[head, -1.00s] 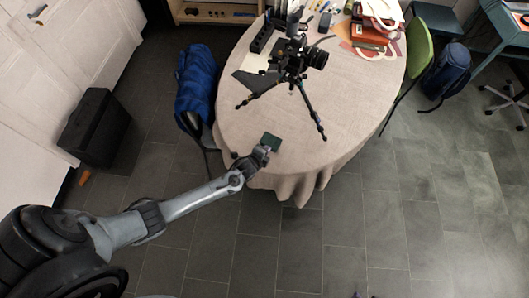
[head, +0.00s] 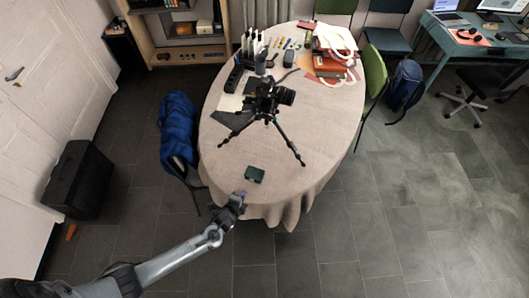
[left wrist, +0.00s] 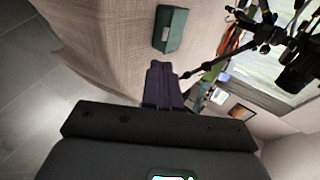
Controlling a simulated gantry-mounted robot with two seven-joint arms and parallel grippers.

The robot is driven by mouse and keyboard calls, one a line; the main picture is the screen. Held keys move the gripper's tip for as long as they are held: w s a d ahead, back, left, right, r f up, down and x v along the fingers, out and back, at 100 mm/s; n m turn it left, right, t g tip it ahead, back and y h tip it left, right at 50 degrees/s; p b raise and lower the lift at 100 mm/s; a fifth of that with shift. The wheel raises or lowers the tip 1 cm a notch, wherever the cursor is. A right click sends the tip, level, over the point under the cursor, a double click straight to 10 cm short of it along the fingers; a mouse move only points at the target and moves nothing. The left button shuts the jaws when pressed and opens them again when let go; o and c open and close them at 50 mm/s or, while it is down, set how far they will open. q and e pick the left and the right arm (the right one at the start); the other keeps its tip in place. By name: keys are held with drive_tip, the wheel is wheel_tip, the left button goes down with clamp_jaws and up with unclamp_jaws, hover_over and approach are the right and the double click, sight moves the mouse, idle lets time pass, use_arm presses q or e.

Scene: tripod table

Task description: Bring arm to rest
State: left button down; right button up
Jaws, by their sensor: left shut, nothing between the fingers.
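My left gripper (head: 238,197) is at the near edge of the oval table (head: 300,148), its arm reaching in from the lower left. Its fingers are shut and empty; they also show in the left wrist view (left wrist: 165,85). A small dark green box (head: 254,174) lies on the tablecloth just beyond the fingertips, apart from them. The green box also shows in the left wrist view (left wrist: 171,29), upper middle. A camera on a black tripod (head: 266,100) stands on the table behind the box. My right gripper is not in view.
Red and brown books with a white bag (head: 332,62) lie at the table's far right. A blue jacket on a chair (head: 178,128) is left of the table. A black case (head: 77,180) stands by the door. The floor at right is largely clear.

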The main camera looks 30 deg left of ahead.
use_arm(q)
drive_tip(key=s+d+r+n+g+h+p, duration=0.1)
drive_tip(key=s+d+r+p, duration=0.15)
drive_tip(key=s, duration=0.25)
drive_tip(key=s+d+r+n+p, duration=0.1)
drive_tip(key=s+d+r+p, duration=0.15)
drive_tip(key=s, duration=0.25)
drive_tip(key=s+d+r+n+g+p, duration=0.1)
drive_tip(key=s+r+n, duration=0.4)
drive_tip(key=r, duration=1)
drive_tip(key=s+d+r+n+g+p, duration=0.1)
drive_tip(key=s+r+n+g+p, duration=0.3)
drive_tip(key=r, duration=1)
drive_tip(key=s+n+g, duration=0.1)
drive_tip(key=s+n, duration=0.1)
drive_tip(key=n, duration=0.1)
drive_tip(key=shift+s+d+r+h, duration=0.15)
drive_tip(key=shift+s+r+h, duration=0.15)
drive_tip(key=shift+r+h, duration=0.1)
